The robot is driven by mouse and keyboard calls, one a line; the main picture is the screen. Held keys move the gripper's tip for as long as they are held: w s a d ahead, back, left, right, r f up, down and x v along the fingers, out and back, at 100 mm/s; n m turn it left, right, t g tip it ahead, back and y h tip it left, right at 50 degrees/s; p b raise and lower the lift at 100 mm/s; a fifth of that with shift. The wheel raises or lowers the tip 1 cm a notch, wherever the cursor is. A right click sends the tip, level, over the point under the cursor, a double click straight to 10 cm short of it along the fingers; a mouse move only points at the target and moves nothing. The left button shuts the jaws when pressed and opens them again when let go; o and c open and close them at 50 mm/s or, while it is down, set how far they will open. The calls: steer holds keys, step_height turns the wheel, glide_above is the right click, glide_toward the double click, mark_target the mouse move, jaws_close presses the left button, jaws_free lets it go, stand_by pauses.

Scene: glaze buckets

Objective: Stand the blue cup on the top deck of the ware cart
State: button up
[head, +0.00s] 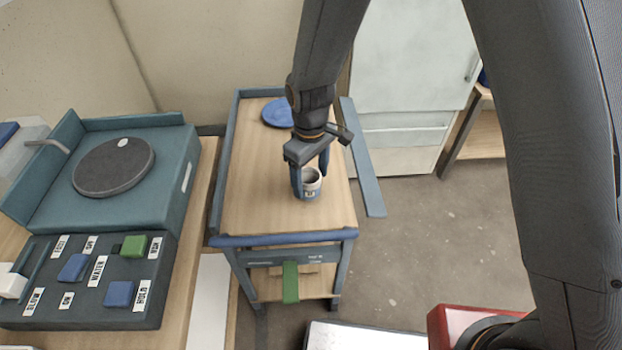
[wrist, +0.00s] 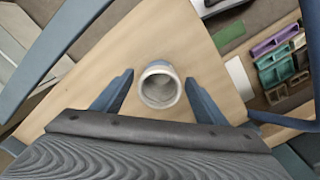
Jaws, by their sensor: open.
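A small cup (head: 313,187) with a pale rim and a blue band stands upright on the wooden top deck (head: 255,200) of the ware cart. In the wrist view the cup (wrist: 160,88) shows its open mouth and looks empty inside. My gripper (head: 311,178) is open and low over the deck, with its fingers on either side of the cup. In the wrist view the two blue fingers (wrist: 160,95) have visible gaps to the cup on both sides. The cup stands apart from the deck's edges.
A blue round disc (head: 277,113) lies at the back of the deck. Blue rails edge the cart. Left of it stands a teal wheel unit (head: 165,180) with a dark control panel (head: 90,300). A white cabinet (head: 405,90) is behind. Much of the deck is clear.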

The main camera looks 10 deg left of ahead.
step_height(320, 180, up, 11)
steer(key=b, duration=0.2)
steer(key=s+d+m, duration=0.4)
steer(key=d+m, duration=0.2)
steer(key=d, duration=0.8)
steer(key=s+d+m, duration=0.5)
steer(key=d, duration=0.9)
steer(key=shift+d+r+m+t, duration=0.15)
steer(key=shift+r+m+t, duration=0.25)
